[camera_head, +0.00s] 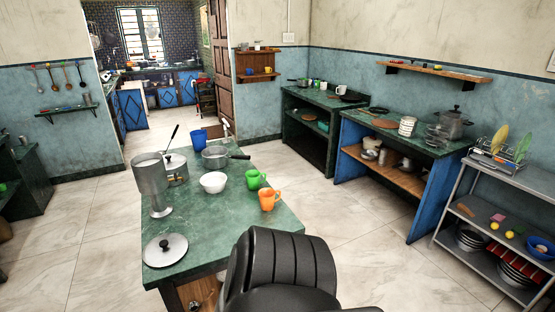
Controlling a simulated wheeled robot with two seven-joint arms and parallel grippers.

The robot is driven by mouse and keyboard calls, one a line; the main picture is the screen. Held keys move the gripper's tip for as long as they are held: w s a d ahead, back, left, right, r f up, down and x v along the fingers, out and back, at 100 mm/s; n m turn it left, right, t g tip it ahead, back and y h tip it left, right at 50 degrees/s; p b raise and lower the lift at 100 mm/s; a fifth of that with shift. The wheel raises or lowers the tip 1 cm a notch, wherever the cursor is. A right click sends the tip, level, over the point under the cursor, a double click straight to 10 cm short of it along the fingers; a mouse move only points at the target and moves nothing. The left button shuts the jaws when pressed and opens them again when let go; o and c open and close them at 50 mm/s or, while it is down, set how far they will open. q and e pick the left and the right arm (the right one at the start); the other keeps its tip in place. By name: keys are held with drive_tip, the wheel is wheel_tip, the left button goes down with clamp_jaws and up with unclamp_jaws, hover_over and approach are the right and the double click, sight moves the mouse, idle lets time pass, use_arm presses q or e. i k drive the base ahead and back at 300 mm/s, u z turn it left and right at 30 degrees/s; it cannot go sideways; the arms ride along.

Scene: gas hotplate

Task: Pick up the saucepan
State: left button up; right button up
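A grey metal saucepan (215,155) stands upright on the green-topped table (215,228), near its far right edge. Its handle points to the right. A smaller lidded metal pot (177,173) stands to its left, with a dark handle rising behind it. I cannot tell whether that handle belongs to the pot. Neither of my grippers shows in the head view.
A tall metal vessel (151,182), white bowl (213,182), blue cup (199,139), green mug (255,179), orange mug (268,200) and loose lid (165,249) share the table. Open floor lies right of the table.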

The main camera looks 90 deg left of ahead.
sight(227, 158)
drive_tip(key=i, duration=1.05)
drive_tip(key=u, duration=1.85)
